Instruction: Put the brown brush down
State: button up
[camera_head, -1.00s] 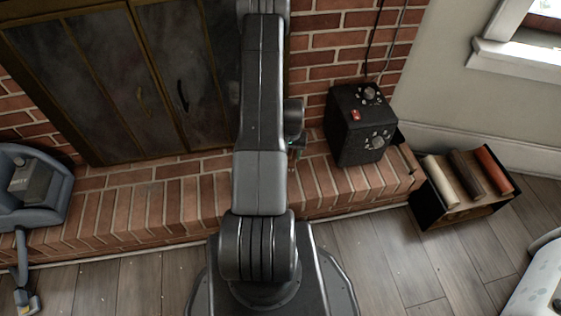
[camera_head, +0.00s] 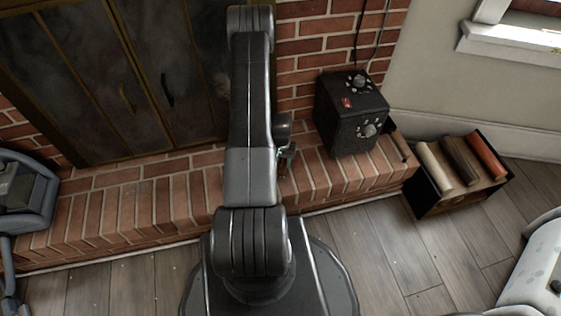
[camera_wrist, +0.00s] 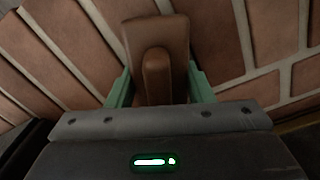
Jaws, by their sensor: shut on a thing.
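The brown brush (camera_wrist: 156,45) is between the green fingers of my gripper (camera_wrist: 158,88) in the wrist view. The gripper is shut on it, and the brush's rounded handle part faces the camera. Brick hearth surface (camera_wrist: 215,35) lies behind the brush; I cannot tell whether the brush touches it. In the head view my arm hides most of the gripper and the brush.
A black box with dials (camera_head: 352,112) stands on the hearth to the right. A black holder (camera_head: 430,200) with several rolls is on the floor beside the hearth. A blue-grey appliance (camera_head: 40,195) is at the left. The left hearth stretch is clear. Dark fireplace doors (camera_head: 130,90) stand behind.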

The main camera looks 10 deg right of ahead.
jog(key=shift+f, duration=0.2)
jog(key=o, duration=1)
jog(key=shift+r, duration=0.1)
jog(key=shift+o, duration=0.2)
notch_tip(320, 180, up, 12)
jog(key=p, duration=0.3)
jog(key=shift+r, duration=0.15)
